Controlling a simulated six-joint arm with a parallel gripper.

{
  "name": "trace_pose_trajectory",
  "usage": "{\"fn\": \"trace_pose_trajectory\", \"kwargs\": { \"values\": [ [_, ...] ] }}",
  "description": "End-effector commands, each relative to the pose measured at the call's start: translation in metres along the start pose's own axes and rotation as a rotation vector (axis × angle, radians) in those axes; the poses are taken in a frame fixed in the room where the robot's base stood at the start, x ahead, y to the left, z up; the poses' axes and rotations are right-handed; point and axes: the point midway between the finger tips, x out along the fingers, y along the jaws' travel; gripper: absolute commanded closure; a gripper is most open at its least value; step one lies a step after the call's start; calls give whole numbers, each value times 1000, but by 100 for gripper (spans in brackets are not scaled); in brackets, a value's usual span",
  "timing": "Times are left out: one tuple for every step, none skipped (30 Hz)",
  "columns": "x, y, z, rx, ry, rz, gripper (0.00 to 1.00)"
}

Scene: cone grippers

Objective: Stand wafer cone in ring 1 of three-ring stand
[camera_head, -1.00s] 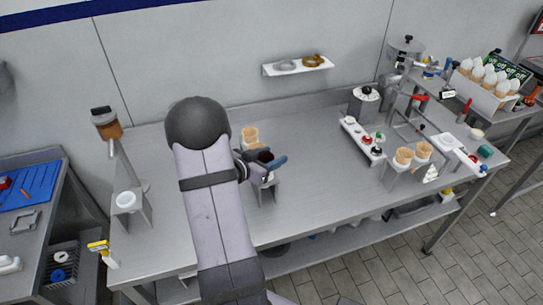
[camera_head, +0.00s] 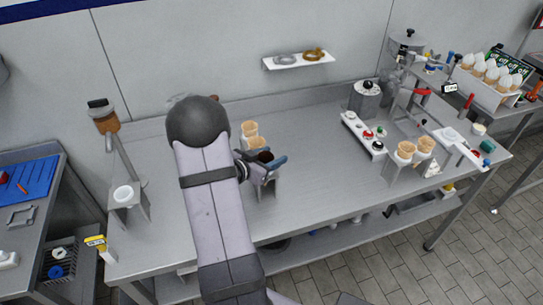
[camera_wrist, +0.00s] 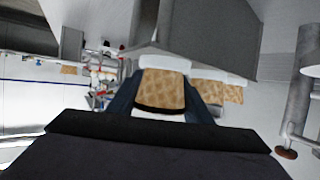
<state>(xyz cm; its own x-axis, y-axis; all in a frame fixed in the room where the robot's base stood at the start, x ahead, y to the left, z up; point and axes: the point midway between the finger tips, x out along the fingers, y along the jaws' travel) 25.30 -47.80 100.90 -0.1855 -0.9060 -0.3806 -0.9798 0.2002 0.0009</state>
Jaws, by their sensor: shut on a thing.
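My gripper (camera_head: 270,165) is shut on a wafer cone (camera_head: 265,156) with a dark inside, at the near end of the three-ring stand (camera_head: 268,187). In the wrist view the held cone (camera_wrist: 160,92) is between the blue fingers, with a white ring (camera_wrist: 166,63) close by it. I cannot tell whether the cone is inside that ring. Two other cones (camera_head: 250,128) and (camera_head: 257,143) stand in the stand's farther rings; they also show at the right of the wrist view (camera_wrist: 207,92). My gripper and arm hide part of the stand.
Another stand with two cones (camera_head: 406,150) is at the right, near a white panel with knobs (camera_head: 364,136). Bare tabletop (camera_head: 325,170) lies between the stands.

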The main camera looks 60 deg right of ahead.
Motion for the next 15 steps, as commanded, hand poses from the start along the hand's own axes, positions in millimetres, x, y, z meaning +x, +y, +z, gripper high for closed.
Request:
{"fn": "trace_pose_trajectory", "kwargs": {
  "values": [
    [1,0,2,0,0,0,64],
    [1,0,3,0,0,0,64],
    [2,0,4,0,0,0,64],
    [2,0,5,0,0,0,64],
    [2,0,6,0,0,0,64],
    [3,0,6,0,0,0,64],
    [3,0,7,0,0,0,64],
    [3,0,7,0,0,0,64],
    [3,0,6,0,1,0,45],
    [3,0,6,0,1,-1,38],
    [3,0,6,0,1,-1,33],
    [3,-1,6,0,1,-2,33],
    [2,-1,6,0,1,-3,33],
    [2,-2,5,0,1,-5,33],
    [2,-2,5,0,2,-6,33]
  ]
}}
